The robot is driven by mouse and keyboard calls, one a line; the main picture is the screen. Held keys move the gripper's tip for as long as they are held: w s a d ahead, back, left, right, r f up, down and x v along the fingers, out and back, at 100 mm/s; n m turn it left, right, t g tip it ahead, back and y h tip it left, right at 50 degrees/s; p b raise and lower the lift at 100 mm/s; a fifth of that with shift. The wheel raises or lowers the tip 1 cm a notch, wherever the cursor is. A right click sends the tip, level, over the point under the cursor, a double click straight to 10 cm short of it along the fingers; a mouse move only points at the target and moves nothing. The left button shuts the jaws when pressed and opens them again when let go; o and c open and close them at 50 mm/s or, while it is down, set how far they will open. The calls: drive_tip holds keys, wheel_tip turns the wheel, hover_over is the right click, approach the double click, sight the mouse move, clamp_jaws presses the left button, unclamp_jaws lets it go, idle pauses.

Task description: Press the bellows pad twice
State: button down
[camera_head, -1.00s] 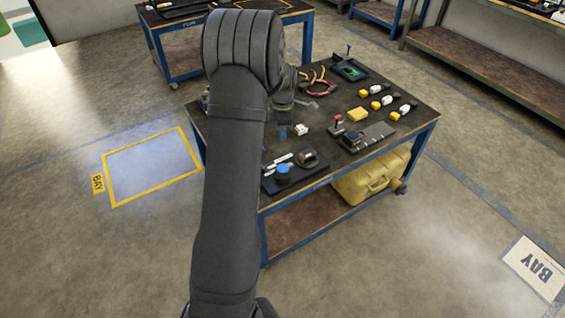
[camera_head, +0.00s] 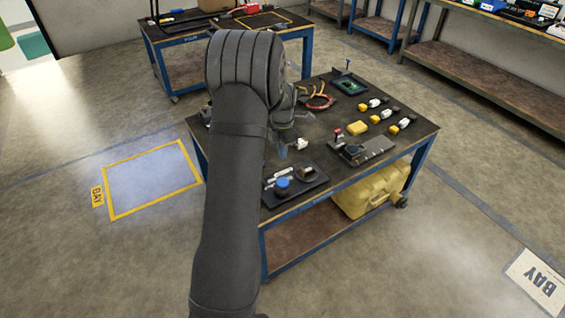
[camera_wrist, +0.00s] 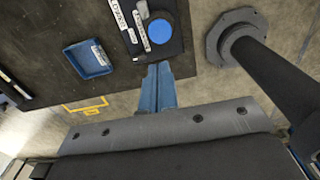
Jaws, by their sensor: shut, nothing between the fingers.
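A round blue pad (camera_head: 283,183), which looks like the bellows pad, sits on a dark tray (camera_head: 312,190) at the table's near left corner. It also shows in the wrist view (camera_wrist: 160,28), at the top, beside white label strips. My gripper (camera_head: 282,152) is shut and empty. It points down above the table, just behind the pad in the head view and apart from it. In the wrist view, its blue fingers (camera_wrist: 157,82) are together below the pad in the picture. My arm hides part of the table's left side.
A small blue tray (camera_wrist: 88,58) shows in the wrist view.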

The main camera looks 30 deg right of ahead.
sight(282, 182)
wheel_tip(282, 182, down, 13)
drive_tip(key=shift+r, duration=0.1)
idle(0.5)
drive_tip(key=shift+f, duration=1.1)
drive_tip(key=shift+s+a, duration=0.1)
wheel_tip(282, 182, up, 14)
drive_tip(key=shift+r, duration=0.15)
idle(0.5)
drive_tip(key=shift+r, duration=0.9)
